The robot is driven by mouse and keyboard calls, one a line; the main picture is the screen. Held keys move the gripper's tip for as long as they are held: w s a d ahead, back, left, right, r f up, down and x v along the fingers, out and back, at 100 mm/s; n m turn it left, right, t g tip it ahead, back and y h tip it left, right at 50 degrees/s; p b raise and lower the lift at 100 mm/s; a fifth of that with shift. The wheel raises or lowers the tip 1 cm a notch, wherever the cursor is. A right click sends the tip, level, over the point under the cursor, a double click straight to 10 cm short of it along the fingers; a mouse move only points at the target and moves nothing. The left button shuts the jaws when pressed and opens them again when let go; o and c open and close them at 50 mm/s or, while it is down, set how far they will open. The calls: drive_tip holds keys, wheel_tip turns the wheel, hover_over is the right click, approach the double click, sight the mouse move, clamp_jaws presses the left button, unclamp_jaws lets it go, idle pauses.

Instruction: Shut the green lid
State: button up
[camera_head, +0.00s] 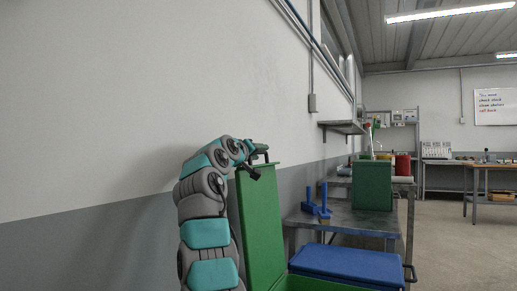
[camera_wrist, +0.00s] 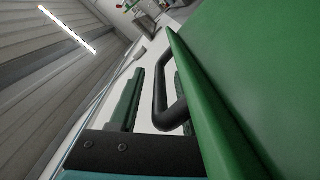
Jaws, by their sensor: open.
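The green lid (camera_head: 262,225) stands upright, raised open above a green box (camera_head: 318,284) at the bottom of the head view. It fills the right side of the wrist view (camera_wrist: 250,70). A black bar handle (camera_wrist: 160,85) sticks out from the lid's face. My gripper (camera_head: 257,164) is at the lid's top edge. In the wrist view my gripper (camera_wrist: 155,98) is open, with the handle between its fingers; I cannot tell whether they touch it. Most of the green box is below the picture.
A blue lid (camera_head: 345,264) lies flat beside the green box, with a black handle at its right end. Behind are a metal table (camera_head: 350,219) with a blue tool holder (camera_head: 317,204) and a green bin (camera_head: 372,185). A wall (camera_head: 120,110) stands close on the left. Open floor (camera_head: 445,250) is at the right.

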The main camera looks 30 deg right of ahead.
drive_tip(key=shift+w+d, duration=0.1)
drive_tip(key=shift+d, duration=0.05)
clamp_jaws()
idle(0.4)
idle(1.0)
